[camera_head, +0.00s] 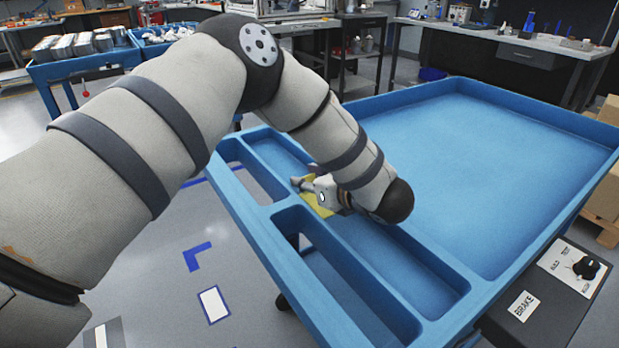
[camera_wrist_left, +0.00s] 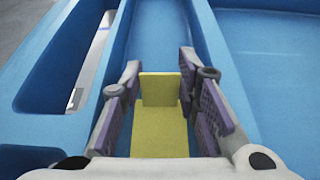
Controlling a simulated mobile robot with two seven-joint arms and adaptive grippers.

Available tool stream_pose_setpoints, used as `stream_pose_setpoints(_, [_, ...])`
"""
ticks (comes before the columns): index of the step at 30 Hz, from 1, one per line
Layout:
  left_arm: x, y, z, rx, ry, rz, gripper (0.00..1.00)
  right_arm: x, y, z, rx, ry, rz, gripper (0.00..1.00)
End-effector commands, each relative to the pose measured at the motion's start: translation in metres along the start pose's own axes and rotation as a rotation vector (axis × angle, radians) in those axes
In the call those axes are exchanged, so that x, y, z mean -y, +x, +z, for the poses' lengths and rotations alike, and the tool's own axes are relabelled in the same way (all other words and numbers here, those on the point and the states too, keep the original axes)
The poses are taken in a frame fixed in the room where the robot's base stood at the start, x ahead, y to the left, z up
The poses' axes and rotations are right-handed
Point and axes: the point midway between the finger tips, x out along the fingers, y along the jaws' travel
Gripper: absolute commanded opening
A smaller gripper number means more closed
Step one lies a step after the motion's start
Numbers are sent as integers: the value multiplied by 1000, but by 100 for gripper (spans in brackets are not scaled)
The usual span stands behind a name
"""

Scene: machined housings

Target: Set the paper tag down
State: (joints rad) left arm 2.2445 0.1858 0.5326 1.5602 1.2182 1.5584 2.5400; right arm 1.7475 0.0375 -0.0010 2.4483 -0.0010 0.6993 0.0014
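The yellow paper tag (camera_wrist_left: 160,135) shows in the left wrist view between my left gripper's fingers, with a flat near part and a part that looks upright at its far end. In the head view the tag (camera_head: 317,198) is partly hidden by my left gripper (camera_head: 310,184). My left gripper (camera_wrist_left: 160,105) has its purple-padded fingers spread on either side of the tag, with a visible gap at the left. The tag is over or in a long compartment of the blue cart top; I cannot tell whether it touches the floor there. My right gripper is not in view.
The blue cart top (camera_head: 480,150) has a wide empty bay at the right. Raised walls and open slots run along its left side. A control box with a knob (camera_head: 586,267) is at the front right. Another blue cart (camera_head: 85,68) stands at the back left.

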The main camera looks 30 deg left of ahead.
Motion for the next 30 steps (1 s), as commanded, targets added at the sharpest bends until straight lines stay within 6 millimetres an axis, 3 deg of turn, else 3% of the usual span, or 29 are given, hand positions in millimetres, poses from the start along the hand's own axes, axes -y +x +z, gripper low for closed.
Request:
stream_pose_setpoints(10, [0,-3,3,0,-1,-1,35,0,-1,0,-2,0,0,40])
stream_pose_setpoints(14, [1,-30,4,0,-2,-5,35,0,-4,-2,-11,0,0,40])
stream_pose_setpoints(21, [1,-94,4,2,-1,-4,35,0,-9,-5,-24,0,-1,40])
stream_pose_setpoints(25, [0,-114,3,1,-1,-2,35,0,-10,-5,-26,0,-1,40])
stream_pose_setpoints(30, [0,-121,2,0,1,1,35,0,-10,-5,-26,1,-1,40])
